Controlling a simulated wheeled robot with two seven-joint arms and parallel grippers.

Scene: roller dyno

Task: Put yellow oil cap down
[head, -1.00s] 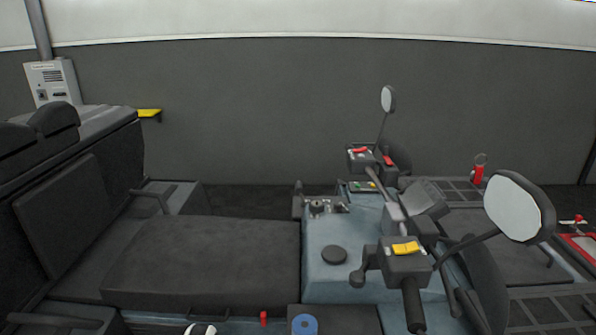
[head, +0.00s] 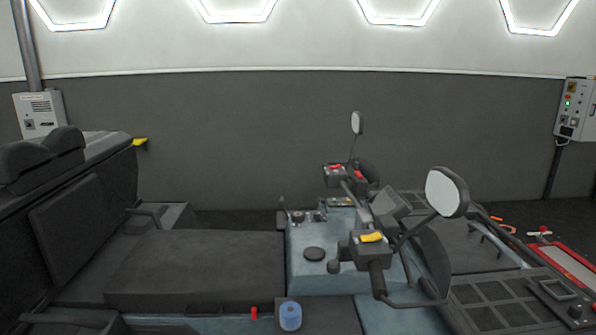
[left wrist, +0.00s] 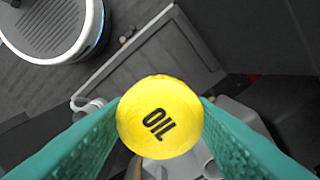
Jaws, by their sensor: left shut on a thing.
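The yellow oil cap (left wrist: 159,117) is round, with the black word OIL on its face. It shows in the left wrist view, between the two teal fingers of my left gripper (left wrist: 160,120), which is shut on it. The cap's face is toward the camera. The cap and both grippers are not in the head view. What lies directly under the cap is partly hidden by it.
A vehicle with a black seat (head: 195,265), handlebar and mirror (head: 446,192) fills the head view's lower part. A blue round cap (head: 290,316) is at its front edge. A red-edged tray (head: 572,262) lies at right. A grey round thing (left wrist: 50,25) is top left in the wrist view.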

